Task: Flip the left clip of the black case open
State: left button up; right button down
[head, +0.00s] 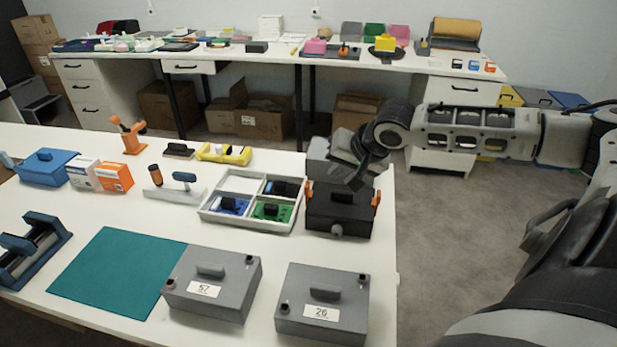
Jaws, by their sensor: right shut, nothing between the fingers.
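The black case (338,217) stands near the right edge of the white table, with a round knob low on its front. Its left clip (308,193) is orange and sits against the left side; whether it is latched is too small to tell. An orange right clip (376,200) is on the other side. My right gripper (356,182) comes in from the right, shut and empty, over the top of the case. It hides part of the case top, and I cannot tell whether it touches. It is nearer the right clip than the left clip. My left gripper is not in view.
A divided white tray (247,223) stands close to the left of the case. Two grey boxes with handles, one labelled 57 (213,284) and one labelled 26 (322,303), stand in front. A teal mat (115,273) lies at left. Open floor is to the right.

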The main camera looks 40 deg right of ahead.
send_near(311, 191)
jog(key=x, duration=0.5)
jog(key=shift+w+f, duration=0.15)
jog(key=shift+f, duration=0.15)
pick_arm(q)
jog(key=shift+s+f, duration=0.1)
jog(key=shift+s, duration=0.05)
pick_arm(e)
jog(key=shift+d, duration=0.1)
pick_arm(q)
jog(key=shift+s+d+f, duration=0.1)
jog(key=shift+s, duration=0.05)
